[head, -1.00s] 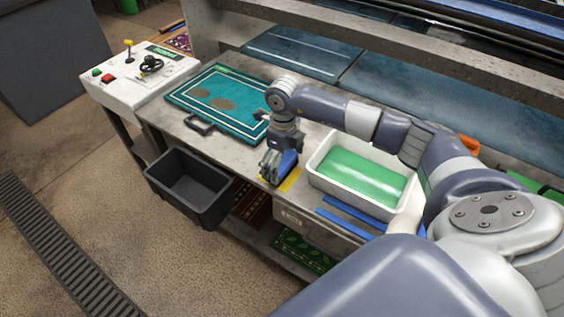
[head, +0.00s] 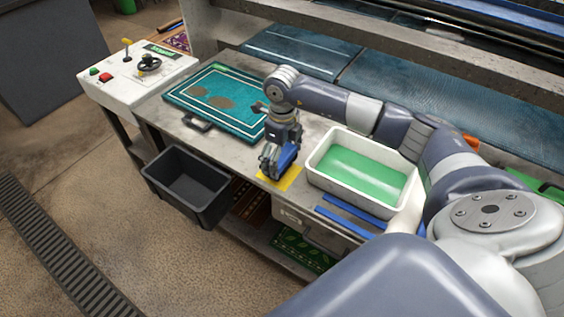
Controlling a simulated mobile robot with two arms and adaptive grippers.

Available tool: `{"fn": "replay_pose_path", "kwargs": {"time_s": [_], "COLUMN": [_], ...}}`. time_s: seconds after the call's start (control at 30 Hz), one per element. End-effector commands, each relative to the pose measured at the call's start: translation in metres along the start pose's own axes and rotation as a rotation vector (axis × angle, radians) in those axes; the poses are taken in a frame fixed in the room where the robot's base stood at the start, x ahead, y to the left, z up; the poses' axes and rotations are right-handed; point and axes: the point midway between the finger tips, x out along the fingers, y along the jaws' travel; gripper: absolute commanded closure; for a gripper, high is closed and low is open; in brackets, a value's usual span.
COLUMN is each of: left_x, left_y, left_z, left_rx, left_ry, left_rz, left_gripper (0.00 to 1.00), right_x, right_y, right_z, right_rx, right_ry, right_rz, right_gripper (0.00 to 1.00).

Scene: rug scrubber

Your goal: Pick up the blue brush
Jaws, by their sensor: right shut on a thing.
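The blue brush (head: 286,157) is in the jaws of my right gripper (head: 275,168), above the yellow patch (head: 291,178) at the front edge of the grey bench. The gripper points down and is shut on the brush, covering part of it. I cannot tell for sure how far the brush is off the bench. My left gripper is not in view.
A white tub of green liquid (head: 317,167) stands just right of the gripper. Blue strips (head: 345,222) lie in front of it. A teal rug with brown stains (head: 243,108) lies to the left. A black bin (head: 172,185) hangs below the front edge, near a control box (head: 125,78).

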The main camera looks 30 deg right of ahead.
Motion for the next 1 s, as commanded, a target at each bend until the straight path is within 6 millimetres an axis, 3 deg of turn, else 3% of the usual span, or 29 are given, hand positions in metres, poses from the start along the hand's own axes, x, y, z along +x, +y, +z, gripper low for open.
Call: {"fn": "replay_pose_path", "kwargs": {"time_s": [0.1,0.7,1.0], "left_x": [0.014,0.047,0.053], "left_y": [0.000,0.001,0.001], "left_z": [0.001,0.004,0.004], "left_rx": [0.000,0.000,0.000], "left_ry": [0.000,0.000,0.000], "left_rz": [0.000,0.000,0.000], "left_gripper": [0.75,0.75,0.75], "right_x": [-0.016,-0.026,-0.031], "right_y": [0.003,0.114,0.139], "right_z": [-0.001,-0.061,-0.075], "right_rx": [-0.004,-0.006,-0.001], "right_ry": [-0.005,-0.003,-0.002], "right_rz": [-0.002,-0.001,-0.001], "right_gripper": [0.35,0.35,0.35]}}
